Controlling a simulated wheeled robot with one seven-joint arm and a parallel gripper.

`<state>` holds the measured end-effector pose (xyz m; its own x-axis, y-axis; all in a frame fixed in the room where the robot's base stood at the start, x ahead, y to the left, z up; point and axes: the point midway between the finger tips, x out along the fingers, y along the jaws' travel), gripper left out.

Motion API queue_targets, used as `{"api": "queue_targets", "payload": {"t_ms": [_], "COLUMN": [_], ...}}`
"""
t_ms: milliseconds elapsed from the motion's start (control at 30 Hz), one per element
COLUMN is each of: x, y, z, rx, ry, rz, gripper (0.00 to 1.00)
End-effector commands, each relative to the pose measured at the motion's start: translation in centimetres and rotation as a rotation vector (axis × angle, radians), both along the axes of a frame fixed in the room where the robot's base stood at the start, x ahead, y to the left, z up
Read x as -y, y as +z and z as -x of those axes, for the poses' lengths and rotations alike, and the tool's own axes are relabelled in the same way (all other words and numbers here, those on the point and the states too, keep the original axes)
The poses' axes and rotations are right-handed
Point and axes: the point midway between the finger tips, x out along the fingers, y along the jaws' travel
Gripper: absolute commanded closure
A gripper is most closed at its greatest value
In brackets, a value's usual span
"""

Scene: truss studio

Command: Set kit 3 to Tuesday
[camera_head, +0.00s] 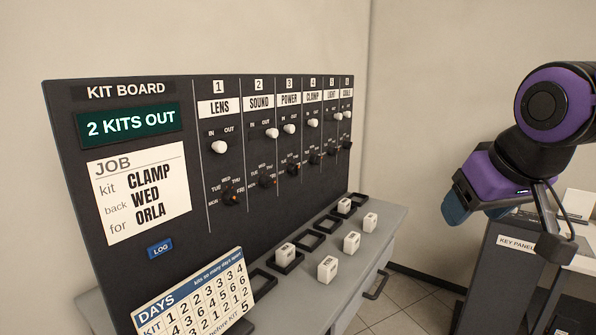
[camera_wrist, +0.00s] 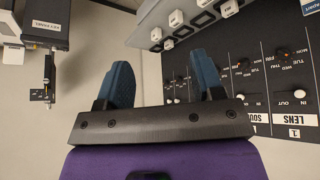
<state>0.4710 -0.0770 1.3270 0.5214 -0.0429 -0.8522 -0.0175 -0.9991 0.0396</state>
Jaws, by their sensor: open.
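The kit board (camera_head: 140,165) stands upright on a grey bench. Kit 3's column is headed POWER (camera_head: 289,99). It has a white IN/OUT knob (camera_head: 289,129) and, below it, a small black day dial (camera_head: 293,169). The dial's pointer and letters are too small to read. My gripper (camera_head: 457,207) is off to the right of the board, well clear of it, with blue fingers partly hidden by my wrist. In the wrist view my gripper (camera_wrist: 165,82) is open and empty, fingers wide apart, with the board inverted behind the right finger.
A job card (camera_head: 140,195) reads CLAMP, WED, ORLA; a display (camera_head: 128,123) reads 2 KITS OUT. A DAYS card (camera_head: 195,300) stands at the bench's front left. Several white blocks and dark square frames lie on the bench (camera_head: 325,268). A KEY PANEL stand (camera_head: 500,270) is at right.

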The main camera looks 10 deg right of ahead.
Motion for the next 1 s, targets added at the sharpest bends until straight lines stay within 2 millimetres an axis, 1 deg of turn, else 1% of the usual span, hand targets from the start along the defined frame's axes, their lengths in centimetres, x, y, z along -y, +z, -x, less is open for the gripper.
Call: {"api": "queue_targets", "payload": {"t_ms": [33, 233, 267, 300, 367, 400, 467, 500, 567, 600, 667, 700, 800, 900, 967, 1000], "x": [0.4, 1.4, 1.5, 1.5, 1.5, 1.4, 1.2, 1.0, 0.6, 0.3, -0.2, -0.6, -1.8, -3.1, -3.9, -4.5], "y": [0.3, 1.8, 1.9, 2.1, 2.3, 2.4, 2.3, 2.3, 2.1, 1.9, 1.5, 1.2, 0.1, -1.3, -2.3, -3.0], "z": [-2.1, -11.0, -12.4, -14.1, -16.7, -18.3, -20.8, -22.4, -24.7, -26.2, -28.3, -29.7, -32.8, -35.5, -36.9, -37.7], "rx": [0.032, 0.217, 0.245, 0.281, 0.334, 0.37, 0.422, 0.456, 0.506, 0.538, 0.586, 0.617, 0.687, 0.752, 0.789, 0.81], "ry": [-0.003, 0.018, 0.025, 0.037, 0.058, 0.075, 0.102, 0.123, 0.156, 0.181, 0.219, 0.247, 0.32, 0.397, 0.446, 0.477], "rz": [0.019, 0.088, 0.096, 0.104, 0.113, 0.117, 0.119, 0.119, 0.114, 0.108, 0.095, 0.084, 0.046, -0.008, -0.048, -0.077], "gripper": [0.39, 0.39, 0.39, 0.39, 0.39, 0.39, 0.39, 0.39, 0.39, 0.39, 0.39, 0.39, 0.39, 0.39, 0.39, 0.39]}}
